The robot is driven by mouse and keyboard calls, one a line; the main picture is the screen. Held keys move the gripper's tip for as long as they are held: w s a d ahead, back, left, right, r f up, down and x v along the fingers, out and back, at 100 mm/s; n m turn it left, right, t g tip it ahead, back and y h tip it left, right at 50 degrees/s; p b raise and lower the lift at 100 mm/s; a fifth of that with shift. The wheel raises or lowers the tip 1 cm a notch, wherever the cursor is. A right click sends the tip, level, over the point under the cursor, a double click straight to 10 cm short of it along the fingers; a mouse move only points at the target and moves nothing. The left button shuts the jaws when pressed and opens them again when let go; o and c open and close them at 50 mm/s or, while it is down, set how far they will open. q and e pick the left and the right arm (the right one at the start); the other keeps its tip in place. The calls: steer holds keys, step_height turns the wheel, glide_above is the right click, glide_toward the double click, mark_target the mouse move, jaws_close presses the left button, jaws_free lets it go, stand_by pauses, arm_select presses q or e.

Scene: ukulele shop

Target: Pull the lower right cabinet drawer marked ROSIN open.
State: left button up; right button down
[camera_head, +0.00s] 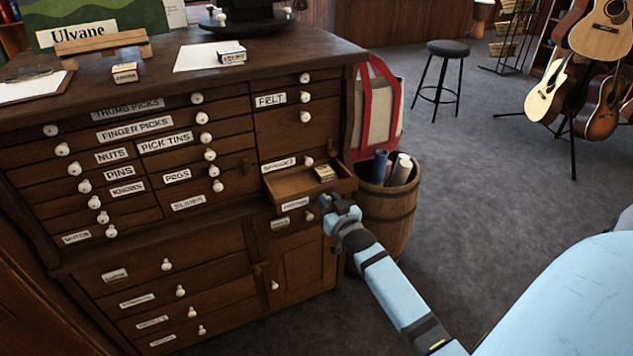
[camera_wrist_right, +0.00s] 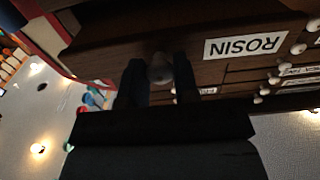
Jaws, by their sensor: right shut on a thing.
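The wooden cabinet (camera_head: 190,245) stands at the left in the head view. Its ROSIN drawer (camera_head: 318,189) is pulled partway out, with its inside visible and a small labelled box (camera_head: 325,174) in it. In the right wrist view the drawer front shows its ROSIN label (camera_wrist_right: 246,46) upside down. My right gripper (camera_head: 329,205) is at the drawer's right front. In the wrist view its dark fingers are on either side of the pale round knob (camera_wrist_right: 160,68), shut on it. The gripper hides the knob in the head view. My left gripper is not in view.
A barrel (camera_head: 388,215) with rolled sheets stands close to the right of the drawer, with a red-and-cream bag (camera_head: 377,110) behind it. A black stool (camera_head: 447,50) and guitars (camera_head: 600,105) are farther off. Carpet (camera_head: 490,190) to the right is clear.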

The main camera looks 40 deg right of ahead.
steer(key=p+v, duration=0.1)
steer(key=v, duration=0.2)
steer(key=p+v, duration=0.1)
steer(key=v, duration=0.1)
steer(key=shift+s+r+p, duration=0.1)
steer(key=shift+r+p, duration=0.25)
arm_select(q)
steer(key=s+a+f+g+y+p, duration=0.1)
steer(key=p, duration=0.1)
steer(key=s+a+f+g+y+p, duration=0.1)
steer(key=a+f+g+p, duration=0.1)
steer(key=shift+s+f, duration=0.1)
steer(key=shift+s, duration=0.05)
arm_select(e)
steer(key=v, duration=0.9)
steer(key=shift+f, duration=0.4)
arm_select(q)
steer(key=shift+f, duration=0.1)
arm_select(e)
steer(key=c, duration=0.9)
jaws_free()
steer(key=shift+o, duration=0.2)
arm_select(q)
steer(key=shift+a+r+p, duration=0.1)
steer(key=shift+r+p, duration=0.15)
steer(key=shift+p, duration=0.6)
arm_select(e)
steer(key=v, duration=1.4)
